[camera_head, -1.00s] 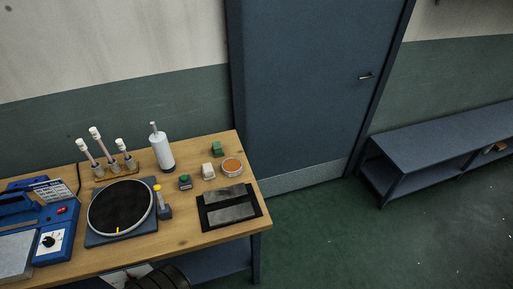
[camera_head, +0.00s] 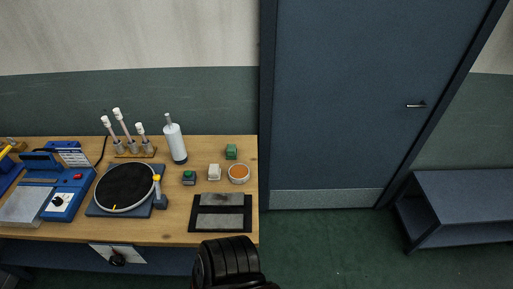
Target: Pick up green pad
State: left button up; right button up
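A small green pad (camera_head: 231,152) sits near the back right of the wooden table (camera_head: 170,222), behind a round dish with orange contents (camera_head: 239,173). A second small block with a green top and dark base (camera_head: 188,178) stands further left. A black ribbed part of my own body shows at the bottom centre, in front of the table. Neither of my grippers can be made out in the view.
A black tray with two grey plates (camera_head: 221,212) lies at the front right. A white block (camera_head: 214,172), a white bottle (camera_head: 175,143), a round black plate (camera_head: 125,187) and a blue device (camera_head: 62,196) also stand on the table. Right of it is open floor (camera_head: 320,240) before a door.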

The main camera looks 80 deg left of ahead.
aim_at(232, 151)
jog(key=i, duration=1.5)
jog(key=u, duration=2.4)
jog(key=i, duration=1.8)
jog(key=u, duration=1.4)
